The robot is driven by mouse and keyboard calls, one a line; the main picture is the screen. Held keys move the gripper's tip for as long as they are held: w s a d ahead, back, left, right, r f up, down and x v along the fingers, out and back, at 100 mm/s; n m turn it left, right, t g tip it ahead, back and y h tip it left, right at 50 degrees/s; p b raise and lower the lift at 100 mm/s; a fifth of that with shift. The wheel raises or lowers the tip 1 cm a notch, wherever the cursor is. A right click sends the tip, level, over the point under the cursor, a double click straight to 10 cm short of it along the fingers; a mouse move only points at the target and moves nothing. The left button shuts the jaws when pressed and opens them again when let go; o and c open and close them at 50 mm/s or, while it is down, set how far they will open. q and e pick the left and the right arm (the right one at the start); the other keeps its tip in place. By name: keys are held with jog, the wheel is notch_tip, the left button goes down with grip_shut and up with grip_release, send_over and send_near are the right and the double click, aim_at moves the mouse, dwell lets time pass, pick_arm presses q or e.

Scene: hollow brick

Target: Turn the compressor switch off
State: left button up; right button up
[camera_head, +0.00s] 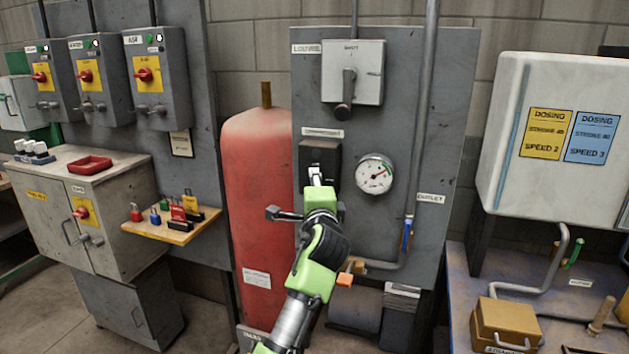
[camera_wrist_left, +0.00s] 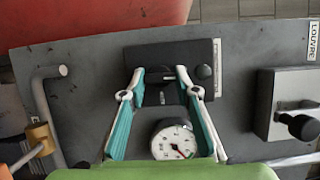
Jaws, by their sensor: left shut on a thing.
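The compressor switch (camera_head: 333,158) is a dark box on the grey panel, below a small white label. In the left wrist view, the same switch box (camera_wrist_left: 168,62) lies ahead of my fingers. My left gripper (camera_head: 314,172) reaches up from below to the front of the box and partly covers it. In the left wrist view, my left gripper (camera_wrist_left: 161,80) has one fingertip on each side of the middle of the box and is shut on the switch's lever. The exact contact is hard to see. My right gripper is not in view.
A round gauge (camera_head: 375,174) sits right of the switch, and a louvre switch (camera_head: 353,73) is above it. A red tank (camera_head: 256,190) stands to the left. A pipe (camera_head: 424,110) runs down the panel's right side. A shelf with padlocks (camera_head: 166,228) juts out at left.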

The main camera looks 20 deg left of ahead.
pick_arm(q)
jog(key=shift+n, duration=0.3)
jog(key=o, duration=1.1)
jog(key=v, duration=1.2)
jog(key=shift+r, duration=0.1)
